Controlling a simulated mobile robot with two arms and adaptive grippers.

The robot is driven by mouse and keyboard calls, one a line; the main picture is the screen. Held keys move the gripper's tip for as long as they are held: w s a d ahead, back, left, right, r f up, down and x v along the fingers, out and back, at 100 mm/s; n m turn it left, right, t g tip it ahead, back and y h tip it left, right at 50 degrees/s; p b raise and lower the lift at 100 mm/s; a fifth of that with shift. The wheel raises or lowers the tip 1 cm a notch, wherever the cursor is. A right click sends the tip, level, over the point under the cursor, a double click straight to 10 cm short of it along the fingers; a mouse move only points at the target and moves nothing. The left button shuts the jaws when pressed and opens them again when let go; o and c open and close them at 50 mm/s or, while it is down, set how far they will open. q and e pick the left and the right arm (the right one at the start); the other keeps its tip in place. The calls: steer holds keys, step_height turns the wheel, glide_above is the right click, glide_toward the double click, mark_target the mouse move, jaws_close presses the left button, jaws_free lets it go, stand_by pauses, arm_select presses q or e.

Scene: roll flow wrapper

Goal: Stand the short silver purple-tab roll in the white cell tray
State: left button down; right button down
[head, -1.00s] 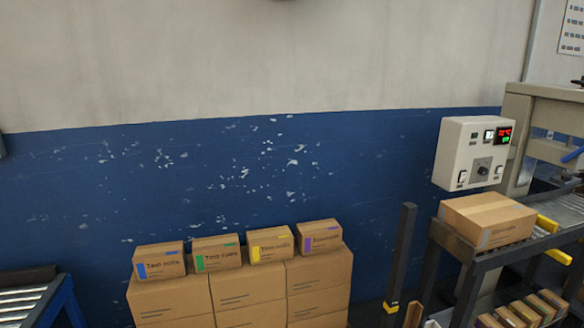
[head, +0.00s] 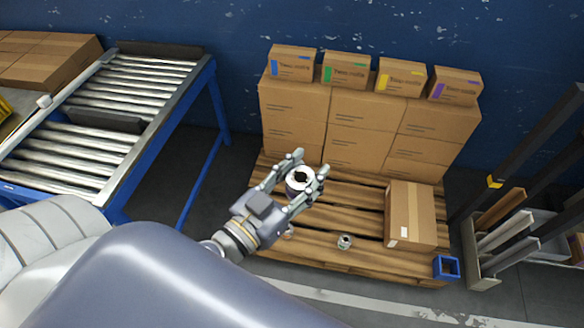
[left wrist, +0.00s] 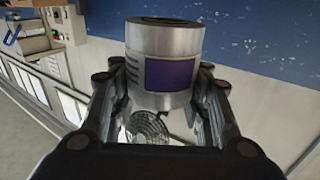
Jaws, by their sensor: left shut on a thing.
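My left gripper (head: 310,165) is shut on a short silver roll (head: 299,181) and holds it above the wooden pallet. In the left wrist view the roll (left wrist: 165,45) stands between the fingers, with a dark purple tab (left wrist: 170,75) on its side and a dark hole in its top. I cannot make out the white cell tray for sure in either view. My right gripper is not in view.
Cartons stand at the back of the pallet (head: 350,258), with small colour-marked boxes on top. A carton (head: 412,215), a small roll (head: 345,241) and a blue square holder (head: 446,267) are at the right. A roller conveyor (head: 120,120) stands left; a dark rack (head: 520,225) stands right.

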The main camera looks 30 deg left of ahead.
arm_select(q)
steer(key=w+d+r+m+g+h, duration=0.2)
steer(key=w+d+m+g+h, duration=0.1)
steer(key=d+m+g+h, duration=0.1)
steer(key=w+d+r+m+g+h, duration=0.2)
steer(key=w+d+m+g+h, duration=0.1)
steer(key=d+m+g+h, duration=0.2)
steer(key=d+h, duration=0.2)
steer(key=d, duration=0.2)
steer(key=shift+w+d+m+h, duration=0.25)
steer(key=shift+d+m+h, duration=0.15)
steer(key=shift+r, duration=0.2)
